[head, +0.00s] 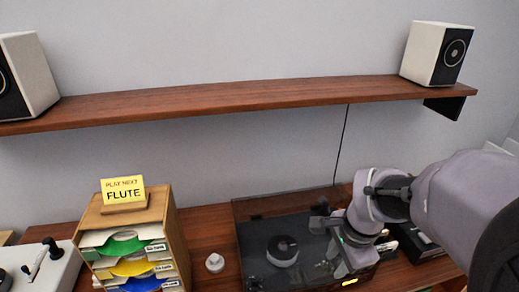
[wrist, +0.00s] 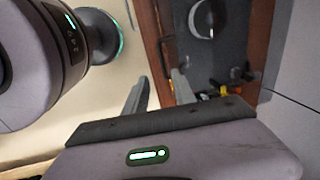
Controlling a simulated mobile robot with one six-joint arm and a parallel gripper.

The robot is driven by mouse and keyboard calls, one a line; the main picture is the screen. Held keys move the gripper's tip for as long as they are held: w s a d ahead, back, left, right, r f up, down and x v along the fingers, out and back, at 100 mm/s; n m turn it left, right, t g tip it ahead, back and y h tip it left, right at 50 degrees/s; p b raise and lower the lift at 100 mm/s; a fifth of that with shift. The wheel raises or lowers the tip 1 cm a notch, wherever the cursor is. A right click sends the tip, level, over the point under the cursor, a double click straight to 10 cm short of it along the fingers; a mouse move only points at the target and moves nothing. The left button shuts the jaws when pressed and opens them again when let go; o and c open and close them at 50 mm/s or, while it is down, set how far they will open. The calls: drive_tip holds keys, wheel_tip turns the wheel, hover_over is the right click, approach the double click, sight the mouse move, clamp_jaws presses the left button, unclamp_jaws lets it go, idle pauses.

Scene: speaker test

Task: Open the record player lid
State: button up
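The record player (head: 252,268) sits on the wooden desk. Its smoky, see-through lid (head: 262,228) looks down over the deck, and a round dark and pale part shows through it. My gripper (head: 322,226) is at the right part of the player, over or beside the lid; I cannot tell whether it touches. In the wrist view, the two fingers of my gripper (wrist: 160,77) are apart with nothing held between them. A wooden edge and a dark surface with a round part lie beyond the fingers there.
A wooden letter tray (head: 165,225) with coloured folders and a yellow "FLUTE" card (head: 123,191) stands left of the player. A small white knob-like object (head: 215,263) lies between them. A shelf (head: 230,97) with two speakers, one at right (head: 437,52), runs above.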

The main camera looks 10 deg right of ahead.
sight(323, 282)
drive_tip(key=w+f+b, duration=0.1)
drive_tip(key=f, duration=0.3)
drive_tip(key=f+b, duration=0.2)
drive_tip(key=f, duration=0.2)
drive_tip(key=w+f+b, duration=0.1)
drive_tip(key=f, duration=0.3)
drive_tip(key=shift+w+f, duration=0.1)
drive_tip(key=shift+w, duration=0.2)
drive_tip(key=shift+c, duration=0.2)
clamp_jaws()
idle(0.5)
